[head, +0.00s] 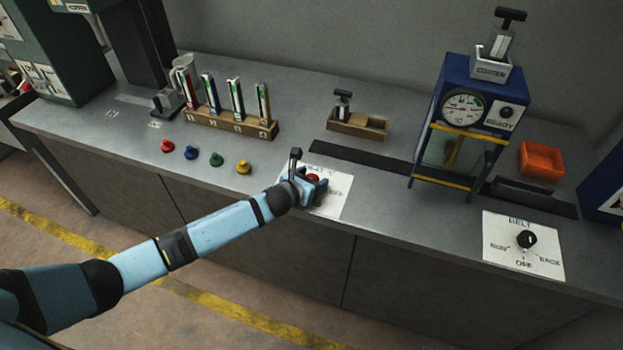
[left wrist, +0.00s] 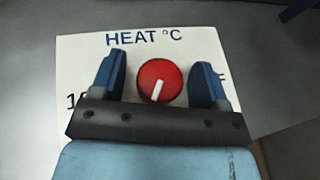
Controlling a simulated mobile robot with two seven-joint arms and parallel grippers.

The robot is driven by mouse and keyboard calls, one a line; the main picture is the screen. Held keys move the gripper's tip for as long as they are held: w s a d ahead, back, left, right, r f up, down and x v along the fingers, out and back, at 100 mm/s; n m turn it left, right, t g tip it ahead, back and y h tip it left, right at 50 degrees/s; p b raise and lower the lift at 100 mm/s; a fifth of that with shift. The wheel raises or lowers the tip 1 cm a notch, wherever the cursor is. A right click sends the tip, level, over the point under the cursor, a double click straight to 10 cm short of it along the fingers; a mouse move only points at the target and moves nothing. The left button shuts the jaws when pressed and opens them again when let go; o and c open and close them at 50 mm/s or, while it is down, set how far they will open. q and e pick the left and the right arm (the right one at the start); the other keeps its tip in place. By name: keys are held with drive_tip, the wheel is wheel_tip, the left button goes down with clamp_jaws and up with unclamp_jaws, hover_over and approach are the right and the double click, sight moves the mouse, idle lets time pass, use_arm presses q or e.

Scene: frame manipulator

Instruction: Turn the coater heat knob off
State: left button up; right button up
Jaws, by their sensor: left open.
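The red heat knob (left wrist: 160,82) sits on a white card (left wrist: 190,42) headed "HEAT °C". Its white pointer mark points down and slightly left in the left wrist view. My left gripper (left wrist: 158,72) is open, with one blue finger on each side of the knob and a gap visible on both sides. In the head view, the left gripper (head: 312,187) is over the card, and part of the red knob (head: 313,177) shows. The gripper hides most of the card's side labels; only a "1" at left and an "F" at right show.
A belt knob (head: 526,240) on another card stands at the right. Behind are the blue coater (head: 470,75) with a dial, a wooden block (head: 358,126) and an orange tray (head: 541,160). Several coloured pegs (head: 216,159) and a wooden rack (head: 230,124) are at left.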

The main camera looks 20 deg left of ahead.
use_arm(q)
drive_tip(key=c, duration=0.9)
drive_tip(key=shift+c, duration=0.2)
